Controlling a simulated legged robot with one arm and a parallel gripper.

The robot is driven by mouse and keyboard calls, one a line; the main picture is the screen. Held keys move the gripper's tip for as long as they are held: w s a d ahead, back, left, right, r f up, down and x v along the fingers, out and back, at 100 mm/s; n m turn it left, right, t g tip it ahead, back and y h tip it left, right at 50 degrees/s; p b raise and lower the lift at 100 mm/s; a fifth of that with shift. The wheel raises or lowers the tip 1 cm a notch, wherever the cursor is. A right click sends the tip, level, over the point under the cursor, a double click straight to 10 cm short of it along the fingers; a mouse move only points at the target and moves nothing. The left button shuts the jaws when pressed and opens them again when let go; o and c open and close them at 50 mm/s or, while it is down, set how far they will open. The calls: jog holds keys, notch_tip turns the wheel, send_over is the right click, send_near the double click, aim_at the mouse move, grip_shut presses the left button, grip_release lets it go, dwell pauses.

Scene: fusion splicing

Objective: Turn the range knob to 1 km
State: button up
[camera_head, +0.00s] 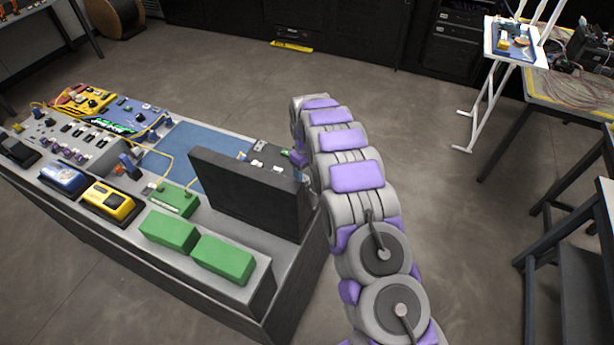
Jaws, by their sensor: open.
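A yellow instrument (82,97) with small dark knobs sits at the far left end of the bench. A blue panel (125,105) with small knobs and a green strip is beside it. Which knob is the range knob, and any 1 km mark, are too small to tell. My arm (345,175) rises from the lower right and bends down at the right end of the bench, well apart from the instruments. Its far end is hidden behind the arm's own links and the black upright panel (240,185), so the gripper's jaws do not show.
The bench (75,205) holds a blue mat (185,150), yellow cables, green blocks (222,258) and small blue and yellow devices along its near edge. The black panel stands upright at its right end. The floor right of my arm is open up to tables at the far right.

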aim_at(304, 180)
jog(key=shift+a+f, duration=1.2)
jog(key=shift+d+r, duration=0.15)
jog(key=shift+d, duration=1.15)
jog(key=shift+c, duration=0.4)
jog(key=shift+a, duration=0.1)
jog(key=c, duration=0.3)
jog(key=shift+a+f, duration=0.2)
jog(key=shift+a, duration=0.65)
jog(key=c, duration=0.4)
jog(key=shift+c, duration=1)
jog(key=shift+s+d, duration=0.1)
jog(key=shift+d, duration=0.3)
jog(key=shift+c, duration=0.3)
